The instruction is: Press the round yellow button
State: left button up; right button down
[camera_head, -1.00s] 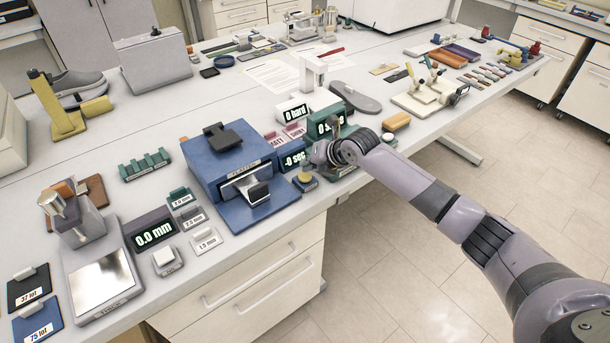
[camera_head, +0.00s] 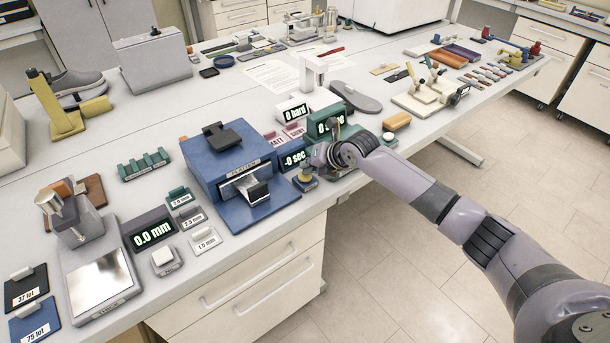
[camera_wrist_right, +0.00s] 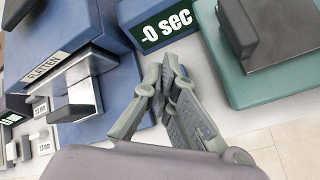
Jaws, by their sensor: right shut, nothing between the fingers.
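The round yellow button (camera_head: 305,171) sits on a small dark blue base at the table's front edge, right of the blue platen machine (camera_head: 218,160). My right gripper (camera_head: 318,158) is just above and beside the button and partly covers it; I cannot tell if they touch. In the right wrist view my right gripper (camera_wrist_right: 164,66) is shut and empty, its fingertips below the "-0 sec" display (camera_wrist_right: 166,22). The button cannot be made out there behind the fingers. My left gripper is not in view.
The green unit (camera_head: 325,120) stands right behind my right gripper. The "-0 sec" display (camera_head: 295,158) is close to its left. A grey sole (camera_head: 355,97) and an orange block (camera_head: 397,121) lie farther right. Open floor lies in front of the table edge.

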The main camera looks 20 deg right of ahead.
jog(key=shift+f, duration=0.4)
dwell(0.5)
jog(key=shift+r+p, duration=0.4)
jog(key=shift+r, duration=0.5)
jog(key=shift+r, duration=0.1)
notch_tip(320, 180, up, 5)
jog(key=p, duration=0.3)
jog(key=shift+p, duration=0.35)
